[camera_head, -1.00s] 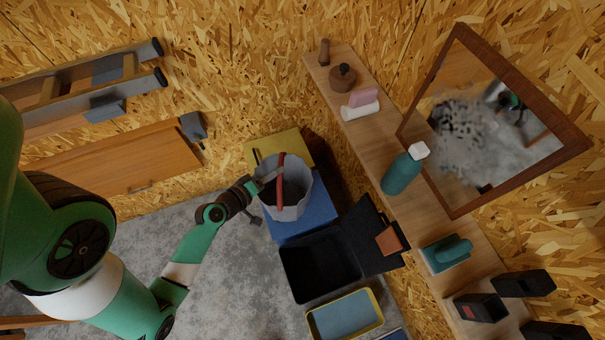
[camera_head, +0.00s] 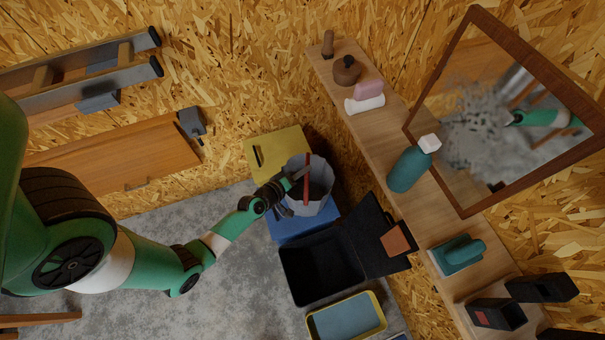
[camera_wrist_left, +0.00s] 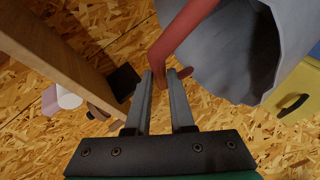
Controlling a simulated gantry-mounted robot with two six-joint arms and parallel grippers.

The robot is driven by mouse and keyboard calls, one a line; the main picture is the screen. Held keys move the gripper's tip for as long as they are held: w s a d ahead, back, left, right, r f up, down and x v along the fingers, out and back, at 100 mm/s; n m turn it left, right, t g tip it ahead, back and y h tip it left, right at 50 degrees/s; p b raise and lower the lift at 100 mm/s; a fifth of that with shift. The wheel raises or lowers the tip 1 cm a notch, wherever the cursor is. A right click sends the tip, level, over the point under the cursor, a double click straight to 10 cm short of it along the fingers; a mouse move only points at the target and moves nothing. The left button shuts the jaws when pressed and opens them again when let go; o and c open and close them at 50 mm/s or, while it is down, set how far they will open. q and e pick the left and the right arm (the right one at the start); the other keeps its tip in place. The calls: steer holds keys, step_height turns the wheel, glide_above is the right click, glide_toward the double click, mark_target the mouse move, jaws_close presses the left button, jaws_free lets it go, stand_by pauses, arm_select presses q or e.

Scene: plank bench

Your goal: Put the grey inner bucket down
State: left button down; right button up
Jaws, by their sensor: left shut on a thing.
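The grey inner bucket (camera_head: 318,205) has a ridged wall, a dark inside and a red handle (camera_head: 307,175) across its mouth. My left gripper (camera_head: 298,178) reaches in from the left at the bucket's rim. In the left wrist view, its two fingers (camera_wrist_left: 165,78) are closed around the red handle (camera_wrist_left: 180,38), and the bucket (camera_wrist_left: 230,45) hangs at the upper right. The bucket is over a blue box (camera_head: 285,232). I cannot tell whether its base touches the box. My right gripper is not in view.
A yellow case (camera_head: 270,148) lies behind the bucket. An open black case (camera_head: 315,275) is in front, and a yellow-rimmed tray (camera_head: 345,318) is below it. A wooden shelf (camera_head: 388,140) with a teal bottle (camera_head: 411,168) runs along the right. Grey floor (camera_head: 230,275) is clear at the left.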

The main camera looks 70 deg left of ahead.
arm_select(q)
steer(key=c, duration=0.8)
jaws_free()
steer(key=v, duration=1.2)
steer(key=shift+r, duration=0.15)
